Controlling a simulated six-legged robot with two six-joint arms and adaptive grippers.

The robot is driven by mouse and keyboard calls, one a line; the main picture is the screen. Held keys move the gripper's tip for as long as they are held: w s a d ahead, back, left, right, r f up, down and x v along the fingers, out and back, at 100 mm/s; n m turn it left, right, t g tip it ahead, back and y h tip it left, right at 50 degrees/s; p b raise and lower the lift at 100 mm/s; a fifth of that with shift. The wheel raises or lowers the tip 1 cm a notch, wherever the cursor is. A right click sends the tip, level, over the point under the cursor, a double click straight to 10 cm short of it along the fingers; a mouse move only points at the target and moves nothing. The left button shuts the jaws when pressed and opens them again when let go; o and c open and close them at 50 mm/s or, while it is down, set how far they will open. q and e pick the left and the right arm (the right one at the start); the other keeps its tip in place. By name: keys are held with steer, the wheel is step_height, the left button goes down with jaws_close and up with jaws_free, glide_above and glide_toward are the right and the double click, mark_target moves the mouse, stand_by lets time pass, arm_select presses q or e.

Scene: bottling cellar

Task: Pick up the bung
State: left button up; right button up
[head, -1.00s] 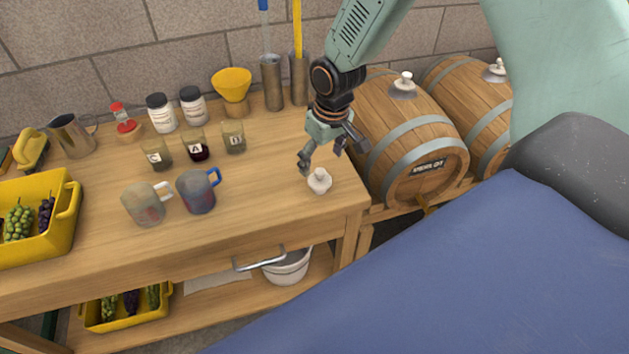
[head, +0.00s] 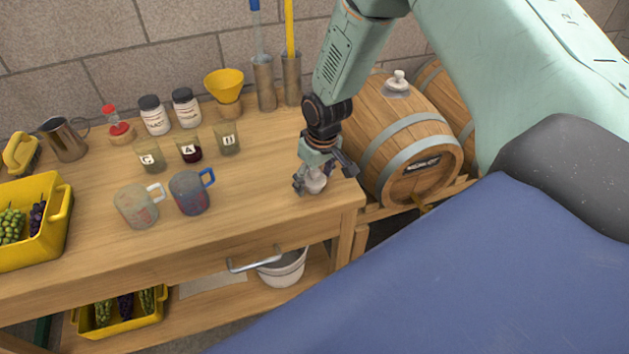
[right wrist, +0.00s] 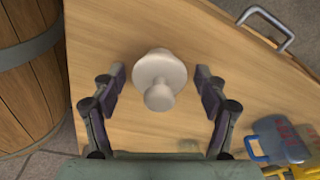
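The white bung (head: 315,183) stands on the bench top near its right end. It has a wide round body and a narrower knob on top. My right gripper (head: 318,185) is lowered over it, and its fingers partly hide the bung in the head view. In the right wrist view the bung (right wrist: 160,76) lies between the two open fingers of the gripper (right wrist: 160,82), with a clear gap on each side. My left gripper is not in view.
Two mugs (head: 138,206) (head: 189,193) stand left of the gripper, with labelled glasses (head: 190,149) behind them. A barrel (head: 405,140) with its own white bung (head: 397,84) is right of the bench. A yellow crate (head: 60,215) is at the far left.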

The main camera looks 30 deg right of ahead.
steer(key=c, duration=1)
